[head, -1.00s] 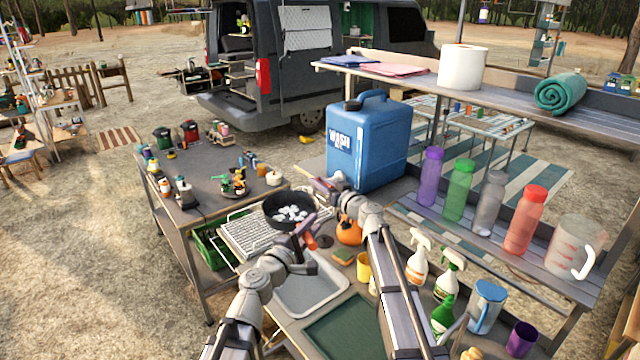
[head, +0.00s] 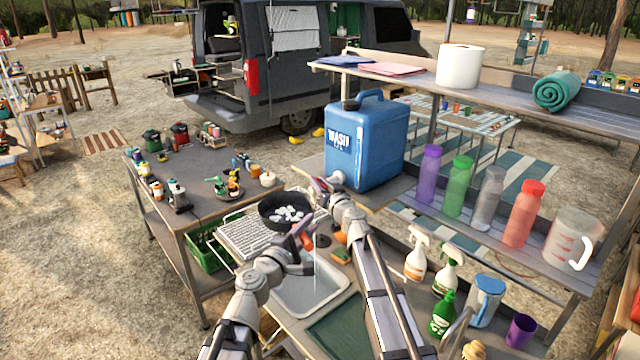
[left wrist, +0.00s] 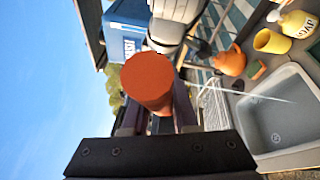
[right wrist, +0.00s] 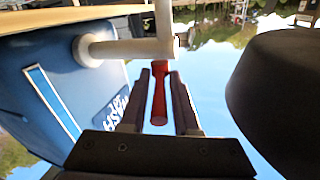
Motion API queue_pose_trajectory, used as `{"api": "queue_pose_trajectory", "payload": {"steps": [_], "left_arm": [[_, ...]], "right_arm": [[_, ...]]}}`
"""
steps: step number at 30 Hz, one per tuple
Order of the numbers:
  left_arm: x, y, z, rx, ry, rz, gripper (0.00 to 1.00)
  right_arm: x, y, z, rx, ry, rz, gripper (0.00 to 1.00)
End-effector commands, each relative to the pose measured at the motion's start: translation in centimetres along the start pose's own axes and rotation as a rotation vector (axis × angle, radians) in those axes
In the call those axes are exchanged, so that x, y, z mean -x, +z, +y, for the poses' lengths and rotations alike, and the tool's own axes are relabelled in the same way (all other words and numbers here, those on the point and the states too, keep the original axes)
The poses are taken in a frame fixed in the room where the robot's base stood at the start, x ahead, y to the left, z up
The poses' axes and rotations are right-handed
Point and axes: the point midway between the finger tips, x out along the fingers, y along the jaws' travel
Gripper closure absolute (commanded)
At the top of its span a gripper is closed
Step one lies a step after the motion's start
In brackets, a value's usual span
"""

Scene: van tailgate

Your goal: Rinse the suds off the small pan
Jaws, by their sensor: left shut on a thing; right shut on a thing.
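The small pan (head: 268,214) is dark, with white suds (head: 290,214) in it, held level above the area between drying rack and sink. My left gripper (head: 303,240) is shut on its red handle, whose end (left wrist: 148,82) fills the middle of the left wrist view. My right gripper (head: 322,186) is shut on the red tap lever (right wrist: 159,92) of the blue wash-water jug (head: 378,145). The pan's dark side (right wrist: 285,95) shows close by at right in the right wrist view. A thin water stream (head: 315,268) falls into the sink (head: 322,292); whether it touches the pan is unclear.
The ribbed drying rack (head: 245,240) lies left of the sink. Spray bottles (head: 417,255) stand farther right. A shelf with several bottles (head: 516,215) runs along the right.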

Motion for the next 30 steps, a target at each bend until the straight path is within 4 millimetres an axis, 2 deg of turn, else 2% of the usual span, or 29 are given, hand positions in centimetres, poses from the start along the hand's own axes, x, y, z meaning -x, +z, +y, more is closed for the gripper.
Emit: {"api": "queue_pose_trajectory", "payload": {"steps": [6, 7, 10, 22, 26, 30], "left_arm": [[0.0, 0.0, 0.0, -0.001, 0.000, 0.000, 1.00], [0.0, 0.0, 0.0, -0.001, 0.000, 0.000, 1.00], [0.0, 0.0, 0.0, -0.001, 0.000, 0.000, 1.00], [0.0, 0.0, 0.0, -0.001, 0.000, 0.000, 1.00], [0.0, 0.0, 0.0, -0.001, 0.000, 0.000, 1.00], [0.0, 0.0, 0.0, -0.001, 0.000, 0.000, 1.00]], "right_arm": [[0.0, 0.0, 0.1, -0.001, 0.002, 0.001, 1.00], [0.0, 0.0, 0.1, -0.001, 0.002, 0.000, 0.67], [0.0, 0.0, 0.1, -0.001, 0.001, 0.000, 0.56], [0.6, 0.0, 0.1, 0.000, 0.000, 0.000, 0.56], [1.9, 0.0, 0.0, 0.000, 0.001, 0.000, 0.56], [4.1, 0.0, -0.1, 0.000, 0.000, 0.000, 0.56]]}}
